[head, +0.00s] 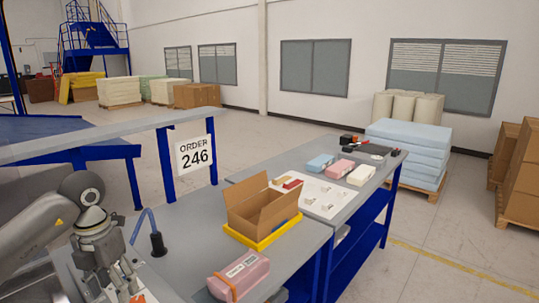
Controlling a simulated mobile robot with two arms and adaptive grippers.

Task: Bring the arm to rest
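My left arm comes in from the left, and its grey gripper (118,284) points down at the lower left, over the near end of the workbench. The fingertips are small and partly cut by the bottom edge, so whether they are open or shut is unclear. A pink foam block (238,276) with a label and an orange band lies on the bench to the right of the gripper, apart from it. An open cardboard box (262,213) stands in a yellow tray (240,238) beyond the block. My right gripper is not in view.
A white sheet (322,205) with small pieces lies past the box. Blue (320,162), pink (340,167) and cream (361,175) blocks sit farther back. An "ORDER 246" sign (195,155) hangs from the rail. Bare bench (185,215) lies left of the box.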

